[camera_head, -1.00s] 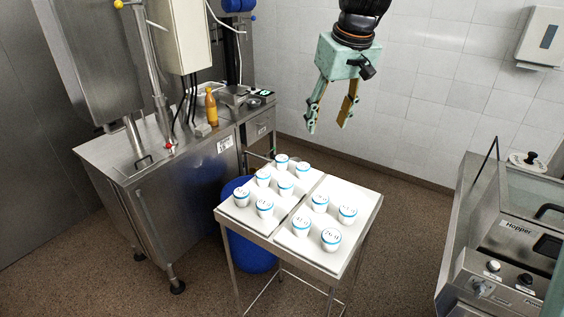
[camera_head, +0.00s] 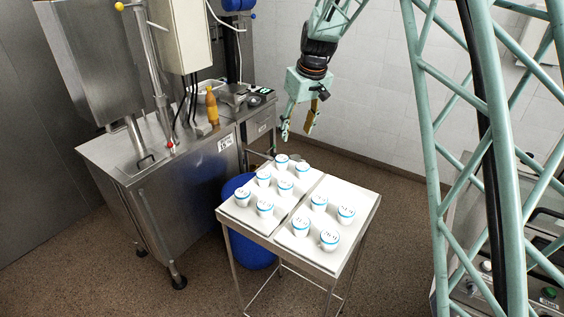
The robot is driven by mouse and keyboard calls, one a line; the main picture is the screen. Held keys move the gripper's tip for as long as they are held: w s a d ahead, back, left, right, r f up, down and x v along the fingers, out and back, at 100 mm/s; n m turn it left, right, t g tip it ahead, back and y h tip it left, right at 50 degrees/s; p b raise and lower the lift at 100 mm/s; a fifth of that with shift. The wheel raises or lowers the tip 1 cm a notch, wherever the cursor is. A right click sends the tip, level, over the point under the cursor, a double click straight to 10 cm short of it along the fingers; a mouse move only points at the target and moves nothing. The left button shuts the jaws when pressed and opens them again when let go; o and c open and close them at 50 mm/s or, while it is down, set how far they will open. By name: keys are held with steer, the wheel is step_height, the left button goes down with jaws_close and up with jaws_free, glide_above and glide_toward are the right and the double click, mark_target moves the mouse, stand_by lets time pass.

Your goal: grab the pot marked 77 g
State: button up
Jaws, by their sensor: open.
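Several white pots with blue bands and dark lid markings stand upright on a small metal table (camera_head: 275,243). The markings are too small for me to tell which one reads 77 g. Some stand on the left white board, among them a pot at its front (camera_head: 265,209) and one at its back (camera_head: 282,161). Others stand on the right white board, such as the front pot (camera_head: 330,240) and the right pot (camera_head: 346,215). My gripper (camera_head: 297,130) is open and empty, pointing down above and behind the table's back edge, apart from all pots.
A steel machine bench (camera_head: 150,185) with an orange bottle (camera_head: 211,106) and a scale (camera_head: 236,95) stands at the left. A blue drum (camera_head: 248,250) is partly under the table. My green lattice arm link crosses the right side, partly hiding another machine.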

steer(key=p, duration=0.1)
glide_toward(282, 158)
steer(key=shift+s+d+r+n, duration=0.15)
steer(key=shift+r+n, duration=0.05)
steer(key=shift+r, duration=0.4)
steer(key=shift+s+d+r+n, duration=0.1)
steer(key=shift+s+r+n, duration=0.1)
steer(key=shift+r, duration=0.45)
steer(key=shift+f, duration=0.1)
steer(key=shift+p+x, duration=0.45)
steer(key=shift+x, duration=3.75)
steer(key=shift+f, duration=0.15)
steer(key=shift+p+x, duration=0.5)
steer(key=shift+x, duration=1.95)
steer(key=shift+s, duration=0.1)
steer(key=shift+c, duration=0.5)
steer(key=c, duration=0.8)
